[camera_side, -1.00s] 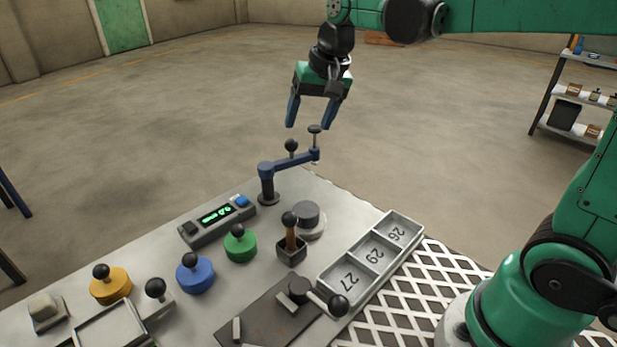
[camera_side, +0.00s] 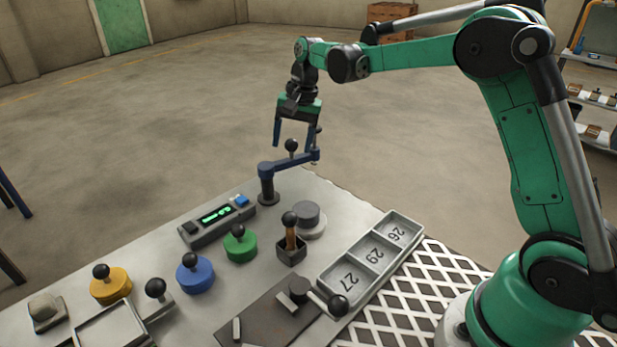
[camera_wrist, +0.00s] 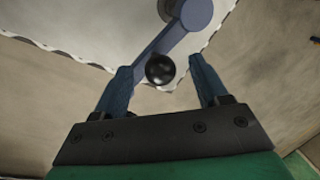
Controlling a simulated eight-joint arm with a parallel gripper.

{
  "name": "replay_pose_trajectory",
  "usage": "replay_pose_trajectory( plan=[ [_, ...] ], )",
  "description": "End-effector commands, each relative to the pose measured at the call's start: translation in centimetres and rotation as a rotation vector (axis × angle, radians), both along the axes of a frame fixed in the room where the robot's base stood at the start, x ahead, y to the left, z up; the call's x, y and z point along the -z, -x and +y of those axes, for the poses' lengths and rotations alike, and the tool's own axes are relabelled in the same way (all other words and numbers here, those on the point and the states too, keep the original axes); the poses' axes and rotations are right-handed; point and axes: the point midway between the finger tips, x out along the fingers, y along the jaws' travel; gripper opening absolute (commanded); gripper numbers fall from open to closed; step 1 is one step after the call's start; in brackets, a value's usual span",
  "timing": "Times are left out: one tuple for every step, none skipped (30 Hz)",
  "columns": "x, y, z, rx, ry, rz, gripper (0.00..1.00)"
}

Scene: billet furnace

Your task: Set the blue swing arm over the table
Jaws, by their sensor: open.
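The blue swing arm (camera_side: 288,164) stands on a dark post at the far corner of the table (camera_side: 166,247). Its bar points right and away, and its outer end reaches past the table's edge. A black ball knob (camera_side: 291,145) rises from the bar. My gripper (camera_side: 295,148) is open, pointing down above the bar, with its blue fingers on either side of the knob. In the wrist view the knob (camera_wrist: 160,69) lies between the open fingers, apart from both, and the swing arm (camera_wrist: 178,35) runs up to its pivot. The outer end is partly hidden by my gripper.
A display box (camera_side: 217,221) with green digits sits near the post. Green (camera_side: 240,246), blue (camera_side: 195,277) and yellow (camera_side: 110,289) knobbed discs stand along the table. Floor beyond the corner is clear.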

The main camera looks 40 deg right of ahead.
Motion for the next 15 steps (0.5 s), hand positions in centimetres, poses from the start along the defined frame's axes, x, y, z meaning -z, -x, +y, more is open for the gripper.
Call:
replay_pose_trajectory(
  plan=[
    [0.07, -0.01, 0.02, 0.0, 0.0, 0.0, 0.67],
    [0.08, -0.01, 0.02, 0.0, 0.0, 0.0, 0.67],
    [0.07, -0.01, 0.02, 0.0, 0.0, 0.0, 0.67],
    [0.06, -0.01, 0.02, 0.0, 0.0, 0.0, 0.67],
    [0.06, -0.01, 0.02, -0.001, 0.0, 0.0, 0.67],
    [0.05, -0.02, 0.03, -0.001, 0.0, 0.0, 0.67],
    [0.05, -0.02, 0.03, -0.001, 0.0, 0.0, 0.58],
    [0.04, -0.01, 0.02, -0.001, 0.0, 0.0, 0.5],
    [0.04, -0.01, 0.02, -0.001, 0.0, 0.0, 0.39],
    [0.04, -0.01, 0.03, -0.001, 0.0, 0.0, 0.3],
    [0.03, -0.01, 0.02, -0.001, 0.0, 0.0, 0.21],
    [0.03, -0.01, 0.02, -0.001, 0.0, 0.0, 0.1],
    [0.03, -0.01, 0.02, -0.001, 0.0, 0.0, 0.02],
    [0.03, -0.01, 0.02, -0.001, 0.0, 0.0, 0.0],
    [0.02, 0.0, 0.02, -0.001, 0.0, 0.0, 0.0]
  ],
)
